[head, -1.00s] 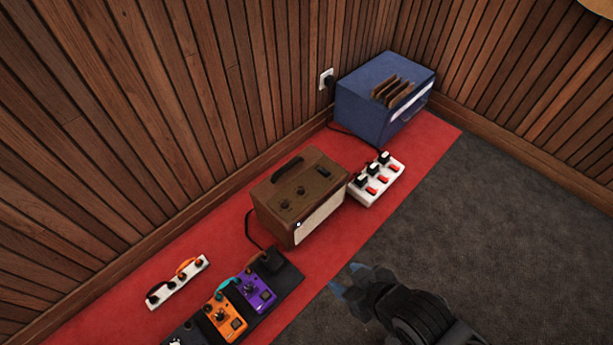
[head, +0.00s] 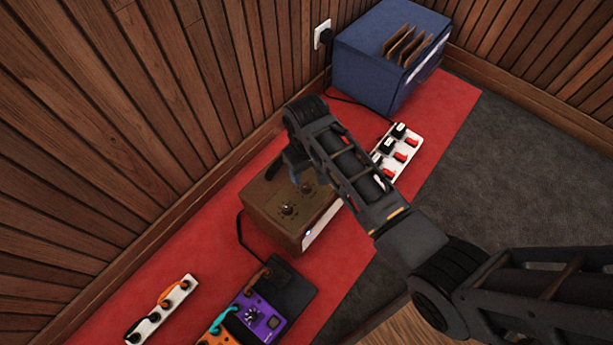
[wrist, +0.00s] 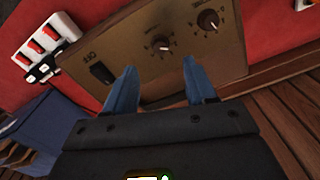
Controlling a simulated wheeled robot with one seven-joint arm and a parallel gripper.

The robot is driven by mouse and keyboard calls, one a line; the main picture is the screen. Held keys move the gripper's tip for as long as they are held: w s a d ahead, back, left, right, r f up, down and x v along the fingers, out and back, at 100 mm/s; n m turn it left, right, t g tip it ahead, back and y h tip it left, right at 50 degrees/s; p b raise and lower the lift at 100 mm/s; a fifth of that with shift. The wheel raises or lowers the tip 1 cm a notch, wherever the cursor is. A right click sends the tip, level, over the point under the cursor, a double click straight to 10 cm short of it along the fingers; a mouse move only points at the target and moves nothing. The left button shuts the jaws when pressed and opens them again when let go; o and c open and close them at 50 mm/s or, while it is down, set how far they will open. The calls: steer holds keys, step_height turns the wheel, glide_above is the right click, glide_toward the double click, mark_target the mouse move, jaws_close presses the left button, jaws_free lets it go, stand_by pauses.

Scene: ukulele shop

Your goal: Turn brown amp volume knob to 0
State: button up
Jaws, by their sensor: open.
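The brown amp (head: 262,215) stands on the red carpet. Its top panel has two dark knobs; one (head: 288,210) is nearer the front left in the head view, the other (head: 306,188) lies close to my arm. In the wrist view the brown panel (wrist: 135,58) shows a middle knob (wrist: 160,44), a farther knob (wrist: 208,20) and a black switch (wrist: 100,72) marked OFF. I cannot read which knob is volume. My gripper (wrist: 160,65) is open and empty over the panel, its blue fingers either side of the middle knob's line, apart from it. My arm hides the amp's far end in the head view.
A purple pedal (head: 258,318) on a black board lies at the near end. The wooden wall runs along the amp's back.

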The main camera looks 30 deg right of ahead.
mark_target(307, 186)
step_height(307, 186, down, 7)
steer(key=b, duration=0.3)
steer(key=shift+f, duration=0.2)
steer(key=shift+c, duration=0.2)
jaws_close()
steer(key=shift+s+r+n, duration=0.1)
steer(key=shift+n, duration=0.2)
